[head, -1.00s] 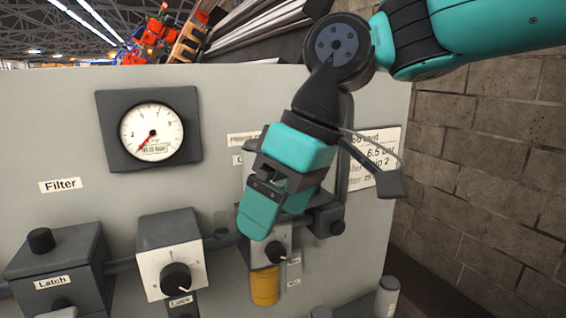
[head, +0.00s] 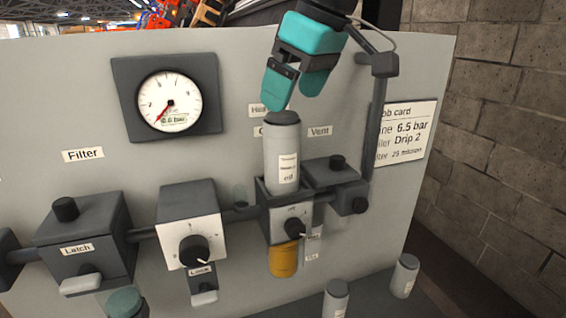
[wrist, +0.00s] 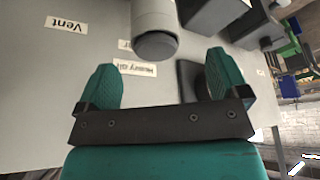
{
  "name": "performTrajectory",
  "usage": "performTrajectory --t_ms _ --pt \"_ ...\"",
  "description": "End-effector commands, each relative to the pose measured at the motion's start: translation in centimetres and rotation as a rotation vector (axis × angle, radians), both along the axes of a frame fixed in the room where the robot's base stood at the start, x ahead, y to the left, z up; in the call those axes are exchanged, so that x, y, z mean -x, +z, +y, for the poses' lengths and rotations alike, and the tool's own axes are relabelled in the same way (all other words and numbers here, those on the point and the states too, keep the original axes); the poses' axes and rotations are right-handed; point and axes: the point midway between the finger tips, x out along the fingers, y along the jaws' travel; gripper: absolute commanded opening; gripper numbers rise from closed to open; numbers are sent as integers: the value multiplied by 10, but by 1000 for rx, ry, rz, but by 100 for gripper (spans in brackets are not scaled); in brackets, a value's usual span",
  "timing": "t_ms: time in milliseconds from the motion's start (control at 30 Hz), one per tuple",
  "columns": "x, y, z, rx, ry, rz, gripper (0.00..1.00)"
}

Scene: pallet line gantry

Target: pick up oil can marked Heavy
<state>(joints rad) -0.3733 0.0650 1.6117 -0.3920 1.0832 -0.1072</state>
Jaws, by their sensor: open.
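A grey oil can (head: 283,155) with a dark cap stands upright in the dark holder (head: 262,195) on the panel. Its white label ends in "oil"; the word above is too small to read. Two more grey cans, one at the bottom (head: 335,300) and one at the lower right (head: 404,276), have labels I cannot read. My teal gripper (head: 292,92) is open and empty just above the holder can's cap. In the wrist view a grey can (wrist: 153,18) with its dark cap lies beyond the open fingers (wrist: 163,70), apart from them.
The panel has a gauge (head: 170,101), a Latch box (head: 82,238), a Lock dial box (head: 190,232) and a dark block (head: 331,173) right beside the holder. A yellow cup (head: 283,260) hangs below. A teal-topped thing (head: 126,303) is at the bottom. A block wall (head: 490,130) stands right.

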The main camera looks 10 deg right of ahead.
Motion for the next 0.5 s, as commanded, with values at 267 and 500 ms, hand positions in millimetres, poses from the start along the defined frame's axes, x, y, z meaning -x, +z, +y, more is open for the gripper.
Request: performTrajectory --t_ms 267,500 --pt "-7 -21 7 1 -1 2 93" --pt "-20 -52 14 1 0 4 93"
